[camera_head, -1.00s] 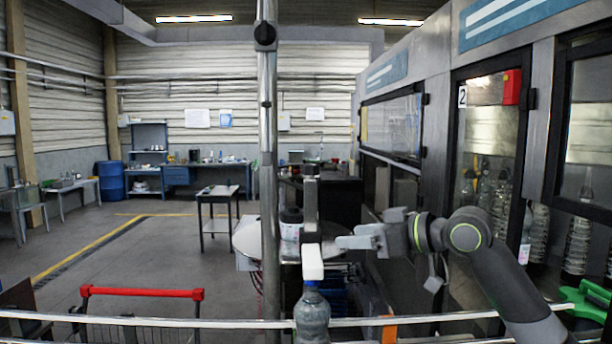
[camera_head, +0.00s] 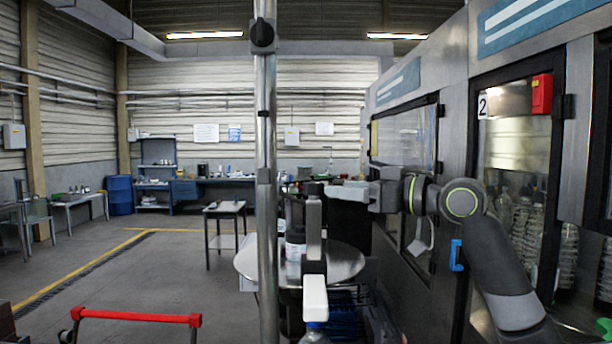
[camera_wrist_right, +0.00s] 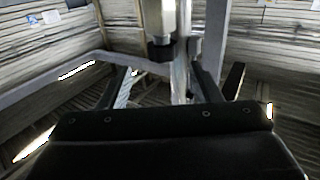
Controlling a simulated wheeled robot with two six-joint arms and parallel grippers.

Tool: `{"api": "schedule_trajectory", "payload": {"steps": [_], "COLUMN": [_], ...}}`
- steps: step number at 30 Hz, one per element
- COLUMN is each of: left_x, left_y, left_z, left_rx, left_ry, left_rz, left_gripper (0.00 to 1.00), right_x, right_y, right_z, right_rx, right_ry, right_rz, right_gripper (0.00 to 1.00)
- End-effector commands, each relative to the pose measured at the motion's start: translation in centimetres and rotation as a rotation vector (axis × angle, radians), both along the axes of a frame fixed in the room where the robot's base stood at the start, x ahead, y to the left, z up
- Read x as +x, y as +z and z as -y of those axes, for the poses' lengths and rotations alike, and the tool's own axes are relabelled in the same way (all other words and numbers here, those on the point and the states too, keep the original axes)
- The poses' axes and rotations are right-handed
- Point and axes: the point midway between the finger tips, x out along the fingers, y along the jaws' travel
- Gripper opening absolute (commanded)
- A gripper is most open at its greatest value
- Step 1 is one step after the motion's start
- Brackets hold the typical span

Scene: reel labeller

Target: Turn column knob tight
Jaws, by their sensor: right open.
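The column (camera_head: 266,190) is an upright metal pole left of the middle in the head view. A black knob (camera_head: 262,36) sits near its top. My right gripper (camera_head: 338,190) reaches in from the right, well below the knob and to the right of the pole; it is open, with nothing seen between its fingers. In the right wrist view my two dark fingers stand apart. A pale metal post with a dark end (camera_wrist_right: 160,48) shows beyond them; I cannot tell whether it includes the knob. My left gripper is not in view.
A grey upright bar with a white block (camera_head: 315,295) stands just right of the pole, above a bottle top. A round metal table (camera_head: 345,262) is behind. The glazed machine (camera_head: 455,75) lines the right side. A red-handled trolley (camera_head: 135,316) is at lower left; open floor lies beyond.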

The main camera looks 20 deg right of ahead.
Motion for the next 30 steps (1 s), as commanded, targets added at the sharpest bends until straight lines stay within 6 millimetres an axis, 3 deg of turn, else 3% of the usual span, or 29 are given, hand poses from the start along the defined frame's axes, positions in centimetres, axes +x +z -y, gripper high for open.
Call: {"api": "schedule_trajectory", "payload": {"steps": [5, 15, 30], "left_x": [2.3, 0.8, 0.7], "left_y": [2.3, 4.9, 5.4], "left_z": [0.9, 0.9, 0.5], "left_rx": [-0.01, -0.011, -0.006], "left_ry": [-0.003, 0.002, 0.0], "left_rz": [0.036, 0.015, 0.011], "left_gripper": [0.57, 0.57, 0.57], "right_x": [2.3, 6.3, 7.3], "right_y": [0.5, 0.3, -0.1], "right_z": [-2.2, -5.5, -6.4], "right_rx": [0.003, 0.002, -0.001], "right_ry": [0.004, 0.002, 0.0], "right_rz": [-0.003, -0.003, 0.0], "right_gripper": [0.57, 0.57, 0.56]}}
